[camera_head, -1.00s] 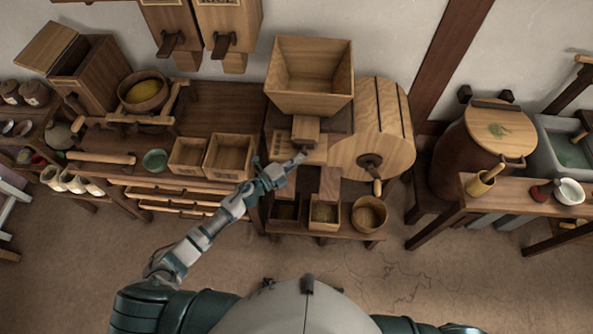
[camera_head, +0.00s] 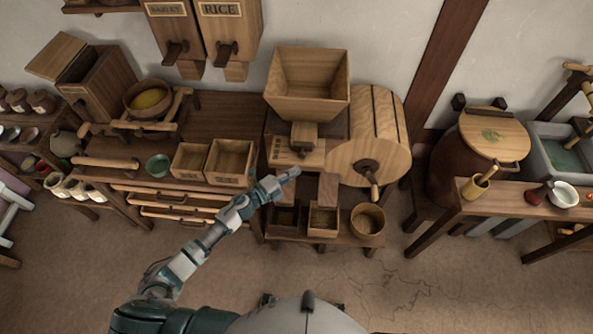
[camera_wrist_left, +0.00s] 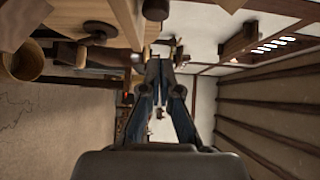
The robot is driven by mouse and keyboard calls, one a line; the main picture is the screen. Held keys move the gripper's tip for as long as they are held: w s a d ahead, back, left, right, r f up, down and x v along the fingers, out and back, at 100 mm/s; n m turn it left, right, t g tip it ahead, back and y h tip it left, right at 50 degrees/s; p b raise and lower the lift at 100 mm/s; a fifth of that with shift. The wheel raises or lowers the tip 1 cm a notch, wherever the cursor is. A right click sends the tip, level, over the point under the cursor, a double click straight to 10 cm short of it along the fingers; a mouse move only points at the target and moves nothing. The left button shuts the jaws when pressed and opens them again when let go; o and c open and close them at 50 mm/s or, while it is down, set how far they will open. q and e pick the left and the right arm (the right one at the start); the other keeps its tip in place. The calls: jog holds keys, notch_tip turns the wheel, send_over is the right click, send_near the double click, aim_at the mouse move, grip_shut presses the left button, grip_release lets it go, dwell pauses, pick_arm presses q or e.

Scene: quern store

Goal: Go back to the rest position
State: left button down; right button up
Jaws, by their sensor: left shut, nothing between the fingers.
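My left gripper (camera_head: 285,177) is in front of the wooden mill (camera_head: 360,135) with its square hopper (camera_head: 308,85), below the mill's spout in the head view. It is shut and empty. In the left wrist view its fingers (camera_wrist_left: 160,62) point away together, with the mill's wooden parts at the upper left. Whether the fingertips touch the mill is not clear from the head view. My right gripper does not show in either view.
Below the mill, a low shelf holds small boxes (camera_head: 323,220) and a round tub (camera_head: 367,222). Left stands a bench with open boxes (camera_head: 230,161) and a green bowl (camera_head: 158,166). Right are a lidded barrel (camera_head: 470,155) and a table (camera_head: 510,205). The floor in front is clear.

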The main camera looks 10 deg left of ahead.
pick_arm(q)
jog(key=w+a+v, duration=0.1)
jog(key=v, duration=0.8)
jog(key=s+a+f+n+g+y, duration=0.1)
jog(key=s+a+f+n+y, duration=0.3)
jog(key=f, duration=0.6)
jog(key=s+a+f+n+y, duration=0.25)
jog(key=f+n, duration=0.35)
jog(key=f, duration=0.5)
jog(key=s+a+f+n+g+y, duration=0.1)
jog(key=s+a+f+n+y, duration=0.3)
jog(key=f, duration=0.6)
jog(key=s+a+f+n+g+y, duration=0.1)
jog(key=s+f+n+g, duration=0.45)
jog(key=s+f, duration=0.85)
jog(key=s+d+f+n+g, duration=0.1)
jog(key=s+f+n+g, duration=0.1)
jog(key=s, duration=0.7)
jog(key=s+d+f+n+g, duration=0.2)
jog(key=s+f, duration=0.1)
jog(key=s, duration=0.7)
jog(key=shift+s+d+b, duration=0.25)
jog(key=shift+d+b, duration=0.1)
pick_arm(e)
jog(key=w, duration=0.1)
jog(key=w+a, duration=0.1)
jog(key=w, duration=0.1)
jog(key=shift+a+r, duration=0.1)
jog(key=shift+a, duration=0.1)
